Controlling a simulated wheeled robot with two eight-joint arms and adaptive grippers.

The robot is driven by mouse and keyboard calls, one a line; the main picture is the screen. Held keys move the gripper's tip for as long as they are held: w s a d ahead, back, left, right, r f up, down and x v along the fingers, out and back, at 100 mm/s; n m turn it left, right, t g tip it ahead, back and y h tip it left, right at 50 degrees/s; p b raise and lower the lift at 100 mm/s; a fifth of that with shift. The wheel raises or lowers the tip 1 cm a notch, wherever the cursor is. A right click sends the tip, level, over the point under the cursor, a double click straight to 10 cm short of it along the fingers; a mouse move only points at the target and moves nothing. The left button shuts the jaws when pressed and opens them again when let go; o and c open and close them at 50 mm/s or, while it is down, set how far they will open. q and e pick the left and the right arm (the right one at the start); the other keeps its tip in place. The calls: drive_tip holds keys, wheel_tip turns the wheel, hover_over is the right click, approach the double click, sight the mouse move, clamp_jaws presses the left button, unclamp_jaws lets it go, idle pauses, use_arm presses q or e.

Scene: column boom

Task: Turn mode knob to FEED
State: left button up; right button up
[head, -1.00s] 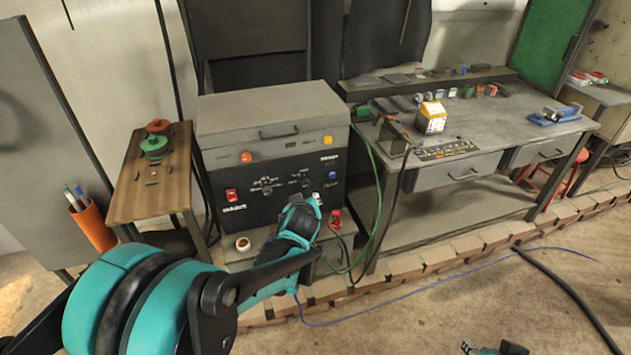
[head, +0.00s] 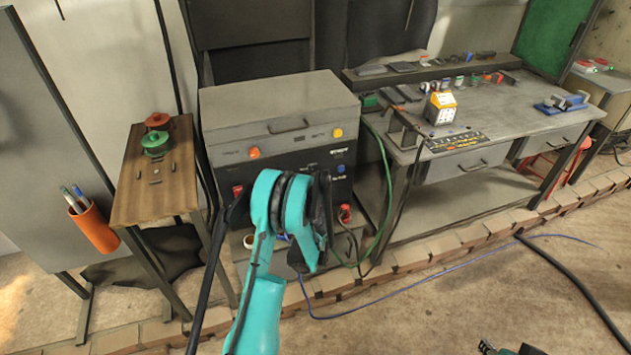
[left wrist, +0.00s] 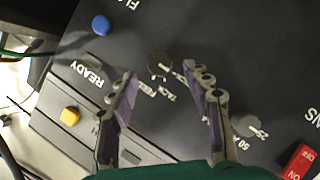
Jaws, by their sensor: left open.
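The black mode knob (left wrist: 159,66) is on the dark panel in the left wrist view, with a light pointer mark and small lettering beside it that includes TACK. My left gripper (left wrist: 160,84) is open, its fingers apart to either side of the knob in that view. I cannot tell whether they touch it. In the head view my left arm covers much of the machine's front (head: 308,160) and hides the knob. My right gripper (head: 488,347) is at the bottom edge, partly cut off, away from the machine.
The wrist view also shows a second knob (left wrist: 245,122), a blue button (left wrist: 100,25), a yellow button (left wrist: 70,115) and a red switch (left wrist: 300,162). A workbench (head: 560,122) stands to the right. A wooden stand (head: 140,205) is on the left.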

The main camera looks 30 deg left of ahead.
use_arm(q)
drive_tip(key=b+x, duration=0.1)
drive_tip(key=x, duration=0.2)
drive_tip(key=shift+w+a+f, duration=0.15)
drive_tip(key=shift+w+a, duration=0.1)
drive_tip(key=shift+w, duration=0.05)
clamp_jaws()
